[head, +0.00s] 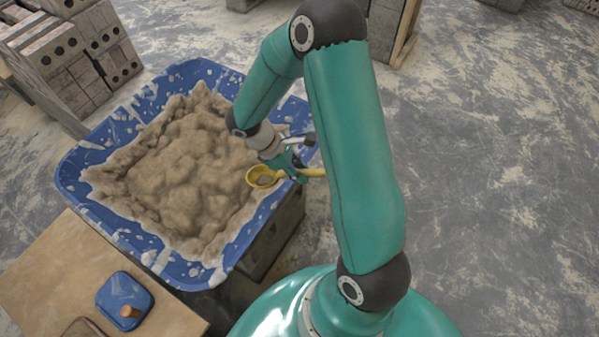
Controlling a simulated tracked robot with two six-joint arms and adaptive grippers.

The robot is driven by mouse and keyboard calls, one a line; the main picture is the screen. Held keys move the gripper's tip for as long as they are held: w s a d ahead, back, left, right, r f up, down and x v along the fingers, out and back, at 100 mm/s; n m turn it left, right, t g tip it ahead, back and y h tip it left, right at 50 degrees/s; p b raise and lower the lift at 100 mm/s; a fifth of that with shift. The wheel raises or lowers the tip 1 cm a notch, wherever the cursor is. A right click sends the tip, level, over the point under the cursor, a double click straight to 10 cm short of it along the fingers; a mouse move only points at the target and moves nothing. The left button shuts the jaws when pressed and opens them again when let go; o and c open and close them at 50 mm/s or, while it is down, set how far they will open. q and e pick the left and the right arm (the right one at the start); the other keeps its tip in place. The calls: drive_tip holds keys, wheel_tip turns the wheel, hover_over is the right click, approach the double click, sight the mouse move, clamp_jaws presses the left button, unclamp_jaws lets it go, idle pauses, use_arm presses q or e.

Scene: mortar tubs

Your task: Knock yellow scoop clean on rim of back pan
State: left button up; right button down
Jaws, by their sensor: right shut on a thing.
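A yellow scoop (256,181) is held by my right gripper (289,168), which is shut on its handle. The scoop's bowl points left and has grey-brown mortar in it. The bowl appears over the right rim of a blue pan (72,172); I cannot tell whether it touches the rim. The pan is heaped with sandy mortar (175,165), and its rim is splashed with pale mortar. It is the only pan in view. My right arm hides part of the handle. My left gripper is not in view.
The pan stands on grey blocks (275,232). Stacked grey bricks (65,55) stand behind left, with more blocks (384,28) at the back. The dusty floor at right is clear.

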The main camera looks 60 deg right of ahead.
idle(0.4)
wheel_tip(320, 180, down, 8)
drive_tip(key=b, duration=0.7)
wheel_tip(320, 180, up, 8)
drive_tip(key=p, duration=0.6)
drive_tip(key=shift+r, duration=0.2)
drive_tip(key=shift+f, duration=0.1)
drive_tip(key=shift+w, duration=0.1)
